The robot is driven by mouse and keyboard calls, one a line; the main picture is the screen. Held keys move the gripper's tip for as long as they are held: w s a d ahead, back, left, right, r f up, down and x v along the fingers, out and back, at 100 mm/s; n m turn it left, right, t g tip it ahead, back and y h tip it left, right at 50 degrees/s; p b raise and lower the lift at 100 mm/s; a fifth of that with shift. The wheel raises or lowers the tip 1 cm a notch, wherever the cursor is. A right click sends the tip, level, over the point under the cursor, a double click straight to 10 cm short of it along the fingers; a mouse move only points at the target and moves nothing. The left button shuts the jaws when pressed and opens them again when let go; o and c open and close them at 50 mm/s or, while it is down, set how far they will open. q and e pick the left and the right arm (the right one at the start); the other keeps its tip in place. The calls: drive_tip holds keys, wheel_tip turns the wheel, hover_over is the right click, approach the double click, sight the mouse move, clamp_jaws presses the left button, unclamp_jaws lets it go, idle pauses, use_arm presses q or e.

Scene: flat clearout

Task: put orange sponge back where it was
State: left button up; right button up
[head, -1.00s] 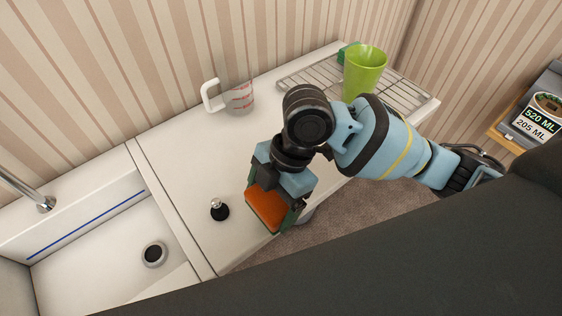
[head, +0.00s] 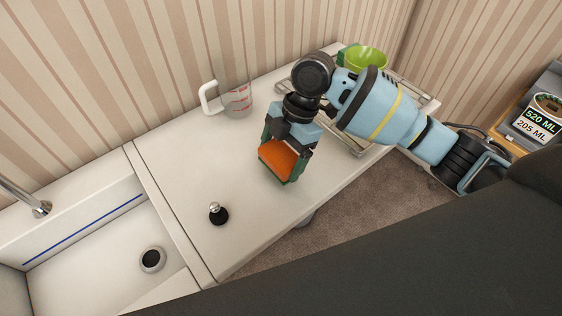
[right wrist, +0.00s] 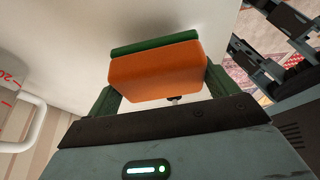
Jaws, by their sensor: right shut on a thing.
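The orange sponge (head: 282,158) has a green layer on one face. My right gripper (head: 281,162) is shut on it, with a finger on either side. In the head view they are over the white counter, near its front edge; the height above the counter is hard to judge. In the right wrist view the sponge (right wrist: 155,71) fills the space between the fingers, its green side away from the camera. My left gripper is not in view.
A measuring jug (head: 236,100) stands at the back. A black stopper with a metal knob (head: 218,213) is front left, beside the sink (head: 95,255). The counter's middle is clear.

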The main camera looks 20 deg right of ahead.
sight(281, 165)
drive_tip(key=shift+s+f, duration=0.1)
drive_tip(key=shift+f, duration=1.35)
drive_tip(key=shift+f, duration=0.2)
drive_tip(key=o, duration=0.8)
drive_tip(key=shift+c, duration=0.2)
drive_tip(key=v, duration=1.2)
drive_tip(key=shift+r, duration=0.15)
